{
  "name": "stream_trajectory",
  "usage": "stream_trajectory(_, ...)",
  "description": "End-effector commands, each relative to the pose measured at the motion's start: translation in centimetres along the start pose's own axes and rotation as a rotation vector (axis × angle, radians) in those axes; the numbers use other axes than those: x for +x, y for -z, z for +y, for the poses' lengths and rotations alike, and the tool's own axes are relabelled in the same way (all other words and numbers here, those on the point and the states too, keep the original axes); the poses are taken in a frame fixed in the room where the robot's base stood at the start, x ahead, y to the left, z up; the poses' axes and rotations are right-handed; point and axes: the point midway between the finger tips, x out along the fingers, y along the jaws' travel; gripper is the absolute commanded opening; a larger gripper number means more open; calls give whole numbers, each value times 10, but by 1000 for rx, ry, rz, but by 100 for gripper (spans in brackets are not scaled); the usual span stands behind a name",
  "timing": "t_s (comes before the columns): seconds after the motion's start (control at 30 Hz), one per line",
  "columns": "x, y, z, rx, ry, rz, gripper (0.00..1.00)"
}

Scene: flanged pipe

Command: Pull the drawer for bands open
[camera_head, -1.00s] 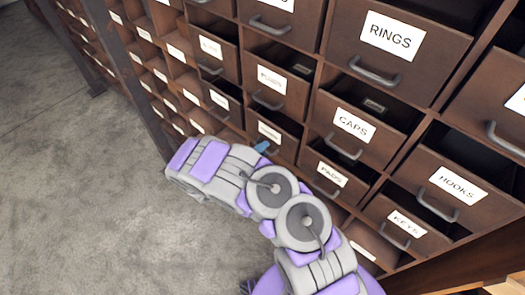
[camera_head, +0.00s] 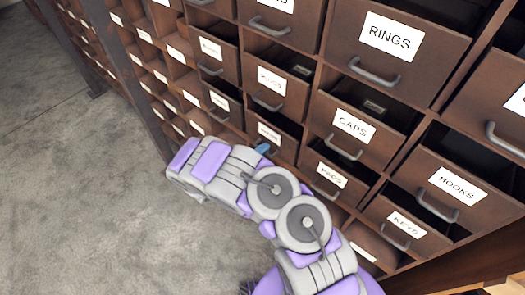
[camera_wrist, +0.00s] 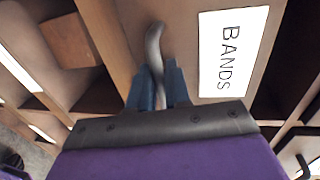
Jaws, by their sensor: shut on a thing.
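The bands drawer (camera_wrist: 188,40) fills the upper middle of the wrist view. Its white label reads BANDS (camera_wrist: 232,52), and a grey curved handle (camera_wrist: 154,42) is fixed to its front beside the label. My gripper (camera_wrist: 160,90) has its two blue fingers shut around this handle, one on each side. In the head view my gripper (camera_head: 263,148) shows only as a small blue tip beyond my arm, just below a drawer with a small label too blurred to read. My arm hides part of that drawer front. How far the bands drawer is out I cannot tell.
Drawers labelled RINGS (camera_head: 388,37), CAPS (camera_head: 354,125), HOOKS (camera_head: 457,184) and KEYS (camera_head: 406,223) surround mine, some standing partly out. Open cubbies lie to the left. Bare grey floor (camera_head: 85,190) is free at the left.

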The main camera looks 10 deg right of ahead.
Motion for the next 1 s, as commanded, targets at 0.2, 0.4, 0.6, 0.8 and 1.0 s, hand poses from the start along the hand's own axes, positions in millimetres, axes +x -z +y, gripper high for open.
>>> stream_trajectory(0.2, -3, 0, 3, -3, -6, 0, 0)
stream_trajectory(0.4, -32, 0, 6, -5, -8, -4, 0)
stream_trajectory(0.6, -84, 1, 17, -9, -11, -3, 0)
stream_trajectory(0.8, -136, 1, 28, -5, -12, -3, 0)
stream_trajectory(1.0, -173, 1, 37, -4, -11, -1, 0)
